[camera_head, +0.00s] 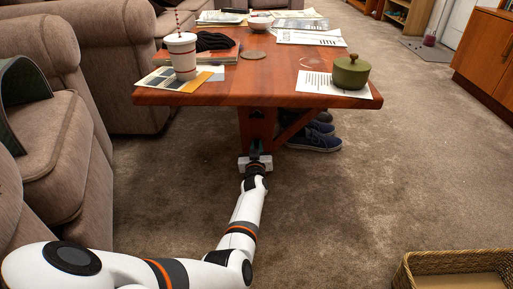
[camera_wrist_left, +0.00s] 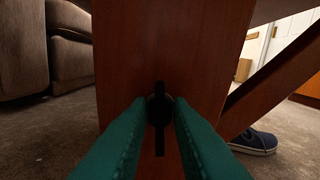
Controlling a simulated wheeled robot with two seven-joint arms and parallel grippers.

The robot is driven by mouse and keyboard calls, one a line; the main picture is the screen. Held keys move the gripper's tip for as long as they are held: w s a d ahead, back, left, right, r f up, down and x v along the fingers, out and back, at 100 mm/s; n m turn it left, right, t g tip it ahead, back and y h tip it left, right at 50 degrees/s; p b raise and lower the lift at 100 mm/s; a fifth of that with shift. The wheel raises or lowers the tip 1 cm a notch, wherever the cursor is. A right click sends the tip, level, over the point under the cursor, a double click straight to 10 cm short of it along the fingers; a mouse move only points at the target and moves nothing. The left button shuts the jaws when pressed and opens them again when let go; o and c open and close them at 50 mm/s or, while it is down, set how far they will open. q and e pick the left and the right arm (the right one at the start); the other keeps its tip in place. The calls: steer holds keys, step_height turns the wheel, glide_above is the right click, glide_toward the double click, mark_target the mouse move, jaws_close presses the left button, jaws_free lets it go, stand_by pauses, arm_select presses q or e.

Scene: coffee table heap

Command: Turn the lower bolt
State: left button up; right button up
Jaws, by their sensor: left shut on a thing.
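The lower bolt (camera_wrist_left: 160,86) is a dark piece with a long upright bar, on the face of the wooden table leg (camera_wrist_left: 125,60). The leg stands under the coffee table (camera_head: 255,94) in the head view. My left gripper (camera_head: 256,150) reaches to the leg, low beneath the tabletop. In the left wrist view its two teal fingers (camera_wrist_left: 160,118) are shut on the bolt, one on each side. In the head view the gripper hides the bolt. My right gripper is not in view.
A slanted brace (camera_wrist_left: 285,60) runs up from the leg. Blue shoes (camera_head: 315,141) stand on the carpet behind it. A white cup (camera_head: 182,58), papers and a green pot (camera_head: 351,72) are on the table. A wicker basket (camera_head: 455,263) is front right. Sofas line the left.

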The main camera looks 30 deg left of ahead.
arm_select(q)
jaws_close()
steer(key=shift+n, duration=0.8)
steer(key=o, duration=0.7)
jaws_free()
steer(key=shift+s+p, duration=0.15)
steer(key=shift+p, duration=0.15)
